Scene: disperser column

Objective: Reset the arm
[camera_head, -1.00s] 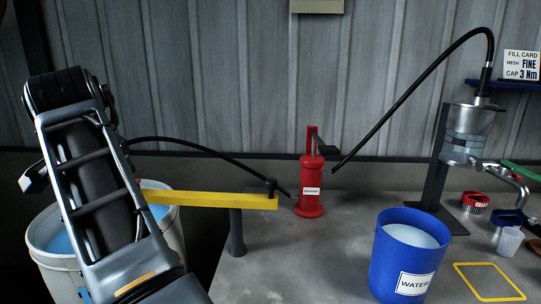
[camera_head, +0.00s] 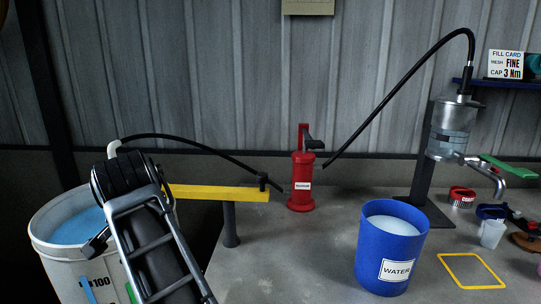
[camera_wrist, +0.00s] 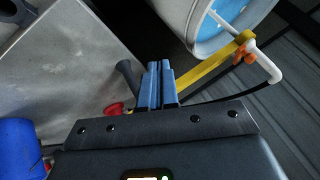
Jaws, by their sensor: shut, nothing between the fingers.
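My arm reaches up from the bottom left of the head view, in front of the white bucket (camera_head: 60,262) of blue liquid. My gripper (camera_wrist: 158,66) shows in the wrist view, with its two blue-grey fingers side by side and closed. Nothing is between them. In that view the fingertips point toward the yellow bar (camera_wrist: 205,66) and the white bucket (camera_wrist: 202,22), and the grey bench (camera_wrist: 65,70) lies to the left. The gripper itself is not clearly visible in the head view.
A red pump (camera_head: 302,182) and a blue WATER bucket (camera_head: 378,250) stand on the bench. A metal column with a spout (camera_head: 452,130) is at the right, near red and blue rings. A black hose arches above.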

